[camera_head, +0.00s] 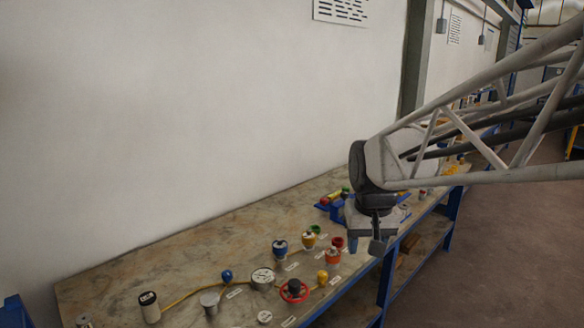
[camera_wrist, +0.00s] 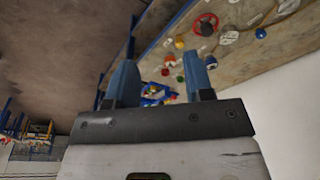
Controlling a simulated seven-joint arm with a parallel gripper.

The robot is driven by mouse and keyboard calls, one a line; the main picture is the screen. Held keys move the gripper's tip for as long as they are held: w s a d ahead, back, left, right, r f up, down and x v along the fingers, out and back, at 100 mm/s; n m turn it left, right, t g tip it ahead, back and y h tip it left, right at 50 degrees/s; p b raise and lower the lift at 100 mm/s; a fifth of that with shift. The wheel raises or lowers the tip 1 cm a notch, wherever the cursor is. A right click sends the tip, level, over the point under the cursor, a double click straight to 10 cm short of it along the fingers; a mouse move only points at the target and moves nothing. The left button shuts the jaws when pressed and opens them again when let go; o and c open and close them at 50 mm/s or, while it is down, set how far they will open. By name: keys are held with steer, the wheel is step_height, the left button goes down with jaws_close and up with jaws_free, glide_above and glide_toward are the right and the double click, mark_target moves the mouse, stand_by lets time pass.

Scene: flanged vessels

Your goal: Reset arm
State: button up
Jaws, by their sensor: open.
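My gripper (camera_head: 377,232) hangs above the right part of the workbench in the head view, close to the bench's front edge. In the wrist view its two blue-grey fingers (camera_wrist: 160,82) stand wide apart. Nothing is between them, and the gripper is open and empty. The lattice arm reaches in from the right side of the head view. Part of the bench behind the gripper is hidden by it.
The workbench (camera_head: 110,273) holds several vessels, including a blue-topped one (camera_head: 280,249), a red handwheel (camera_head: 294,291), a dial gauge (camera_head: 262,278) and a black-and-white cylinder (camera_head: 149,307). A blue item (camera_head: 335,208) lies beside the gripper. A white wall (camera_head: 180,110) stands behind; open floor (camera_head: 500,250) lies right.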

steer(key=s+d+f, duration=0.1)
steer(key=s+f, duration=0.1)
steer(key=s, duration=0.8)
steer(key=s+d+f, duration=0.2)
steer(key=s, duration=0.8)
steer(key=shift+d+f+t, duration=0.3)
steer(key=shift+t, duration=0.1)
